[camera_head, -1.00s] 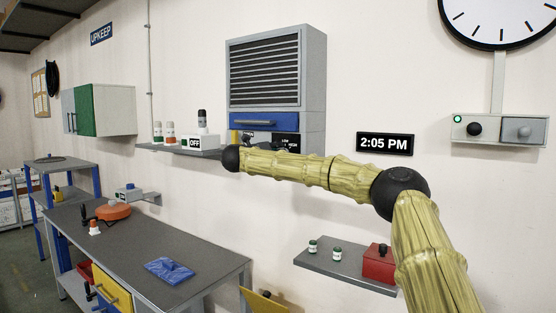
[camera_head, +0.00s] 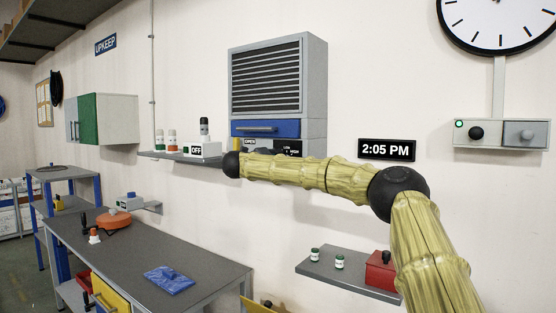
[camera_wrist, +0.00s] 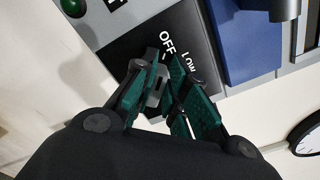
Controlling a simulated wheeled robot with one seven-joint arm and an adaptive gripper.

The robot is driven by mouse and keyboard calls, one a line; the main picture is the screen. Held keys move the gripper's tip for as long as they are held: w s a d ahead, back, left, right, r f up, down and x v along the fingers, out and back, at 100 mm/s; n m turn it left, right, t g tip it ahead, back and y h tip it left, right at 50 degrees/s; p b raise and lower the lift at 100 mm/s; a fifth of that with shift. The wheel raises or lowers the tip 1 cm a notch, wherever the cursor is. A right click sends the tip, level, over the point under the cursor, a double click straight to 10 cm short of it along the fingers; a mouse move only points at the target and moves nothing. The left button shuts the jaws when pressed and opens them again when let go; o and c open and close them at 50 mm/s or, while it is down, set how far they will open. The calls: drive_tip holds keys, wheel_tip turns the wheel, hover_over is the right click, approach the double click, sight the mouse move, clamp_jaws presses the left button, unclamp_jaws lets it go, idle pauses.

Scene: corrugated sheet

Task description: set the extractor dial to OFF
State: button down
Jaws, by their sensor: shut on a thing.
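The extractor (camera_head: 278,77) is a grey wall unit with a louvred front. Its black dial panel shows in the wrist view (camera_wrist: 120,58), with the words OFF and LOW beside the dial. My gripper (camera_wrist: 163,76) is shut on the grey dial (camera_wrist: 154,98), which shows partly between the green-padded fingers. The fingers cover much of the dial, so I cannot tell for sure which mark it points to. In the head view my arm's end hides the gripper and the dial, just below the blue drawer.
A blue drawer (camera_head: 265,128) sits above the dial panel. A lower shelf (camera_head: 335,277) carries jars and a red box (camera_head: 383,270). A workbench (camera_head: 205,272) stands at lower left.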

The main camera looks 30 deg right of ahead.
drive_tip(key=c, duration=1.4)
unclamp_jaws()
drive_tip(key=shift+c, duration=0.2)
drive_tip(key=v, duration=1.2)
drive_tip(key=shift+f, duration=0.15)
